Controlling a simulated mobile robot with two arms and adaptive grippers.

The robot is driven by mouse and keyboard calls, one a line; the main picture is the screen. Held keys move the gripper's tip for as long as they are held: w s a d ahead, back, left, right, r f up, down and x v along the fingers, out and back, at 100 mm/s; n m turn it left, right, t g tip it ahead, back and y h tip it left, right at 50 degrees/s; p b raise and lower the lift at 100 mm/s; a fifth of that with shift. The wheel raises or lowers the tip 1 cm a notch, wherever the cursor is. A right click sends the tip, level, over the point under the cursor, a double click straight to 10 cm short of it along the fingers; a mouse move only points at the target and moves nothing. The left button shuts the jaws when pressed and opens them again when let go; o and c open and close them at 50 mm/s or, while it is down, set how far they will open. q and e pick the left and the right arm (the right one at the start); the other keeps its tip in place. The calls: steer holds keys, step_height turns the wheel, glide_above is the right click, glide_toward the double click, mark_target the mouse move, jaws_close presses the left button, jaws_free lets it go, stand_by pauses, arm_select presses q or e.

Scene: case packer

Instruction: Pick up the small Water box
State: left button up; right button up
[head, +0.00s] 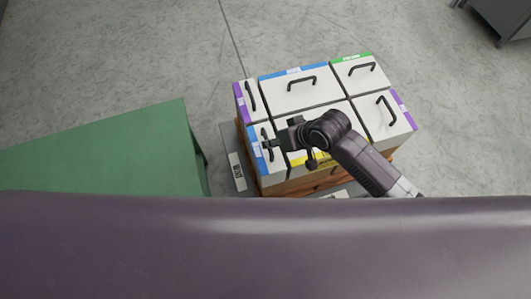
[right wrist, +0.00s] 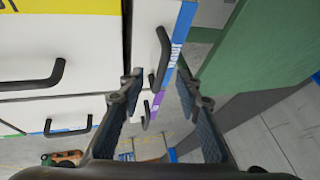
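The small box with a blue stripe (head: 274,176), apparently the small Water box, is at the front left of a group of white boxes. Its label is too small to read surely. In the right wrist view its black handle (right wrist: 162,58) stands up from the white top, beside the blue stripe. My right gripper (head: 268,144) is over this box. In the right wrist view the right gripper (right wrist: 160,82) is open, with one finger on each side of the handle and nothing clamped. Whether it touches the handle I cannot tell. My left gripper is not in view.
A larger blue-striped box (head: 290,97), a green-striped box (head: 357,78) and purple- and yellow-striped boxes stand close around, all with handles. They rest on a brown base. A green block (head: 110,150) stands at left with a narrow gap.

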mark_target(266, 152)
steer(key=shift+w+p+x, duration=0.15)
steer(key=shift+p+x, duration=0.15)
steer(key=shift+x, duration=1.1)
steer(key=shift+w+p+x, duration=0.15)
steer(key=shift+p+x, duration=0.1)
steer(key=shift+x, duration=1.1)
steer(key=shift+a+r, duration=0.15)
jaws_close()
